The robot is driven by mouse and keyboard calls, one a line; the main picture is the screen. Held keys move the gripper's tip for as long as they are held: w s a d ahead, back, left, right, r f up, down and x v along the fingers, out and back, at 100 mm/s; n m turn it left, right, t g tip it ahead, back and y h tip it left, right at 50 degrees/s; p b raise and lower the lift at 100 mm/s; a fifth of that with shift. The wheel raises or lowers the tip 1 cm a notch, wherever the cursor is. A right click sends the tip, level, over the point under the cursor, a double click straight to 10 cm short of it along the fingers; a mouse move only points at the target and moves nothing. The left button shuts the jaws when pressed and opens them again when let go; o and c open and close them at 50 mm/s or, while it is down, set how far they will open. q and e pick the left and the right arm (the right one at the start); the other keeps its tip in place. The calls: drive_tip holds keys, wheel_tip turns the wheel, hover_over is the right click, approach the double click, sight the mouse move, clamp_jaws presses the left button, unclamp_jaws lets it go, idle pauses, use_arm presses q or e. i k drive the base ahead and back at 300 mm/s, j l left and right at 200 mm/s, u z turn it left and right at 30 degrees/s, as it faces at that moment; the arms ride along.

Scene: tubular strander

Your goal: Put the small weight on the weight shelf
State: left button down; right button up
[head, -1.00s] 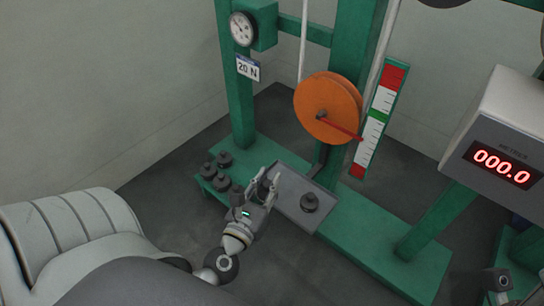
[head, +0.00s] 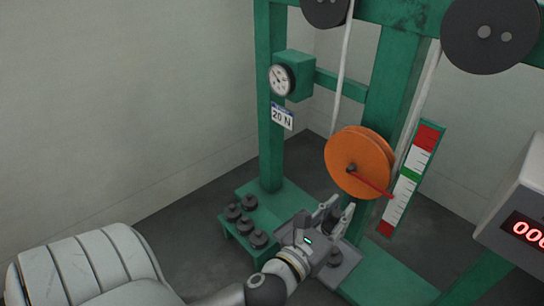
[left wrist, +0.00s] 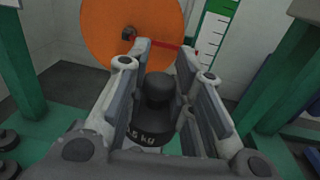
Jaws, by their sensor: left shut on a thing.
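My right gripper is out of view.
The orange wheel (head: 353,160) with a red pointer (head: 372,182) is close to my gripper. A red, white and green scale (head: 412,180) stands to its right. A green post (head: 270,110) with a gauge (head: 283,80) rises behind the shelf. A display box (head: 520,215) is at right.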

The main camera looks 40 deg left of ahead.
sight(263, 216)
drive_tip(key=u, duration=1.5)
